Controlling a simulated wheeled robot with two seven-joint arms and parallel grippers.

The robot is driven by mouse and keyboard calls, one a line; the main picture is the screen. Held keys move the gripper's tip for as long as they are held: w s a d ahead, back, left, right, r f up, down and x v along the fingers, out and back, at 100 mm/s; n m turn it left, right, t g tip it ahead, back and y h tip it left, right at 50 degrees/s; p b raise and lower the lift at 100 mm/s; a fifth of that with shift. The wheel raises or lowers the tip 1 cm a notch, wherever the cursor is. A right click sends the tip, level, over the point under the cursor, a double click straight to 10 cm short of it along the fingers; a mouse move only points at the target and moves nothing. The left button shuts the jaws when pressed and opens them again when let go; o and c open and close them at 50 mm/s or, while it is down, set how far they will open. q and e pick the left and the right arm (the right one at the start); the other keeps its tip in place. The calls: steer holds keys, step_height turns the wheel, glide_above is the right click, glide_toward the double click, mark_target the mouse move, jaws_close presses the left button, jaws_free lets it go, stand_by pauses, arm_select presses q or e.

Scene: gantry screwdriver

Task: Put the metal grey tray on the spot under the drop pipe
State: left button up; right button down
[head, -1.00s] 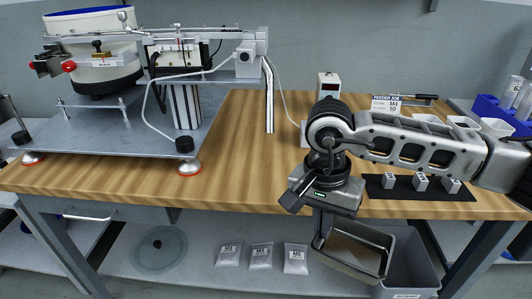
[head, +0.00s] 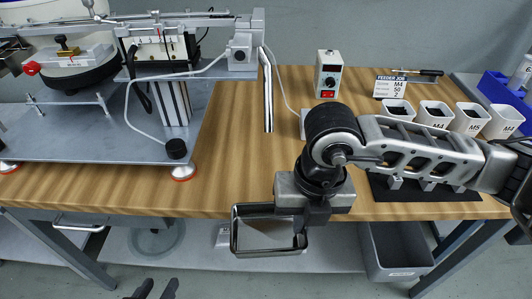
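The metal grey tray (head: 268,248) is a shallow rectangular pan, held in front of the table's front edge at the lower middle of the head view. My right gripper (head: 306,212) is shut on the tray's right rim. The drop pipe (head: 267,95) is a thin metal tube hanging from the feeder machine, behind and above the tray. The wooden tabletop below the pipe (head: 255,165) is bare, with no visible marking. My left gripper (head: 155,290) shows only as two dark fingertips, apart, at the bottom edge; nothing is seen between them.
The feeder machine (head: 100,130) stands on a metal plate at left. A small control box (head: 328,75) sits right of the pipe. White M4 cups (head: 435,113) and a black mat (head: 425,190) lie at right. A grey bin (head: 395,255) is on the lower shelf.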

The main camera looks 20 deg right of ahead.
steer(key=shift+w+m, duration=0.1)
steer(key=shift+m, duration=0.3)
steer(key=w+d, duration=0.1)
steer(key=w, duration=0.4)
steer(key=w+d, duration=0.1)
steer(key=w, duration=0.3)
steer(key=w+d+p, duration=0.1)
steer(key=w+d, duration=0.1)
steer(key=w, duration=0.3)
steer(key=shift+w+d+r, duration=0.1)
steer(key=shift+w, duration=0.2)
steer(key=w, duration=0.2)
steer(key=shift+w+d, duration=0.35)
steer(key=shift+s+f, duration=0.1)
steer(key=shift+f, duration=0.7)
steer(key=shift+f, duration=0.2)
steer(key=c, duration=1.7)
jaws_free()
